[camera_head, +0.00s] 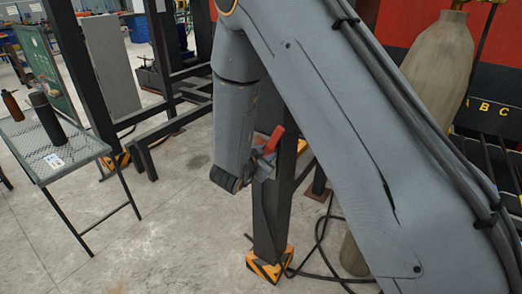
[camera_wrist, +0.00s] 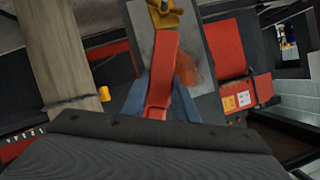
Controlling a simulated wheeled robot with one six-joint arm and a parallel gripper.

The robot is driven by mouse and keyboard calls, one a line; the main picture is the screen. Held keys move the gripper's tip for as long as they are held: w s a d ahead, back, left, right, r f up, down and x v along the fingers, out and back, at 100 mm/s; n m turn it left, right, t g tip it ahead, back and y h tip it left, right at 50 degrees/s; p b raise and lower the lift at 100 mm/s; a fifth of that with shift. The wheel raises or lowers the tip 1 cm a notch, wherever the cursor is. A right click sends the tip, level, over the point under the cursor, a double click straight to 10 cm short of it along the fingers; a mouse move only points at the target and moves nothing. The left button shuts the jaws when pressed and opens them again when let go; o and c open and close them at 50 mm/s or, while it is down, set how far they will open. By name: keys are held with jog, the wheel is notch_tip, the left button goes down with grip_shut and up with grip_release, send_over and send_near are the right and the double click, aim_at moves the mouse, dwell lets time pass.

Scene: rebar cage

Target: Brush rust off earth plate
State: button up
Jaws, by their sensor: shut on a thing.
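A red-handled tool (camera_wrist: 165,70), seemingly the brush, is held in my gripper (camera_wrist: 162,103). The blue-grey fingers are shut on its handle, one on each side. The tool's yellow end (camera_wrist: 164,14) is at the top of the wrist view; I cannot tell whether it touches anything. A grey plate (camera_wrist: 192,35) with an orange-brown rust patch (camera_wrist: 190,72) shows behind the tool, partly covered by it. In the head view the red handle (camera_head: 274,138) sticks up from my gripper (camera_head: 263,162), in front of a dark steel post. I cannot make out the plate there.
The dark post (camera_head: 270,220) stands on a yellow-and-black foot (camera_head: 270,265). Black cables (camera_head: 318,250) lie on the floor beside it. A mesh table (camera_head: 75,155) with two bottles stands at the left. Floor between table and post is clear.

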aim_at(264, 142)
jog(key=shift+s+d, duration=0.35)
jog(key=shift+d, duration=0.05)
jog(key=shift+w+a, duration=0.1)
jog(key=shift+w+a, duration=1.35)
jog(key=shift+a, duration=0.1)
jog(key=shift+w+a, duration=0.55)
jog(key=shift+a, duration=0.25)
jog(key=shift+w+a, duration=0.55)
jog(key=shift+a, duration=0.2)
jog(key=shift+r+p, duration=0.35)
jog(key=shift+r, duration=0.4)
jog(key=shift+s+d+p, duration=0.6)
jog(key=shift+s+d, duration=0.65)
jog(key=shift+d, duration=0.3)
jog(key=shift+s+d+p, duration=0.6)
jog(key=shift+s+d, duration=0.65)
jog(key=shift+d, duration=0.3)
jog(key=shift+o, duration=0.2)
jog(key=shift+w, duration=0.15)
jog(key=shift+w+a+r+b, duration=0.1)
jog(key=shift+w+a+b, duration=0.2)
jog(key=shift+w+a, duration=1.1)
jog(key=shift+c, duration=0.9)
